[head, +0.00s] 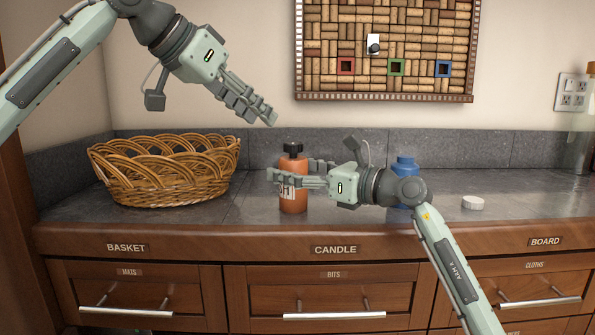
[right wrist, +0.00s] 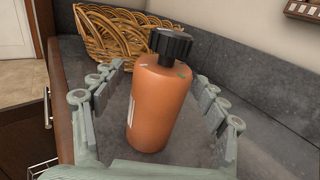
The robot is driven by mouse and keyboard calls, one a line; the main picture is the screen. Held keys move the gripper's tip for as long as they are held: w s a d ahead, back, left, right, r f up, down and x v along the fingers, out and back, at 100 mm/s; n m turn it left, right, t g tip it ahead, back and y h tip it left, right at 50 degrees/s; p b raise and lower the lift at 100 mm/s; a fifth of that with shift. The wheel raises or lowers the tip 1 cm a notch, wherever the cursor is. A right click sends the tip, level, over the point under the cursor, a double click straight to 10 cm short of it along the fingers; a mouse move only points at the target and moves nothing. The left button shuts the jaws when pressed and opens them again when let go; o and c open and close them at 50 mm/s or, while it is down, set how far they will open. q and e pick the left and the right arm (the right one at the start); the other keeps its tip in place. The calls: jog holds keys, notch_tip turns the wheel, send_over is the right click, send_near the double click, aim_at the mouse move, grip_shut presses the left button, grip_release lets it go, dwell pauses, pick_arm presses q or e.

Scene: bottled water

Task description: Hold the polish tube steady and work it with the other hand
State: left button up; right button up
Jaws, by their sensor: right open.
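The orange bottle with a black cap, likely the polish tube (head: 293,203), stands upright on the grey counter. My right gripper (head: 278,174) is open, with its fingers on either side of the bottle's body. In the right wrist view the bottle (right wrist: 158,105) stands between the spread fingers, with gaps visible on both sides; its black cap (right wrist: 171,43) is on top. My left gripper (head: 262,112) is in the air above and to the left of the cap, apart from it. Whether its fingers are open or shut is not clear. Part of the bottle's label is hidden by my right fingers.
A wicker basket (head: 165,185) stands on the counter to the left. A blue bottle (head: 405,168) stands partly behind my right wrist. A white round lid (head: 472,202) lies at the right. A cork board (head: 390,45) hangs on the wall. Drawers are below.

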jog(key=shift+c, duration=0.5)
jog(key=c, duration=1.3)
jog(key=shift+o, duration=0.2)
jog(key=o, duration=0.6)
jog(key=c, duration=0.4)
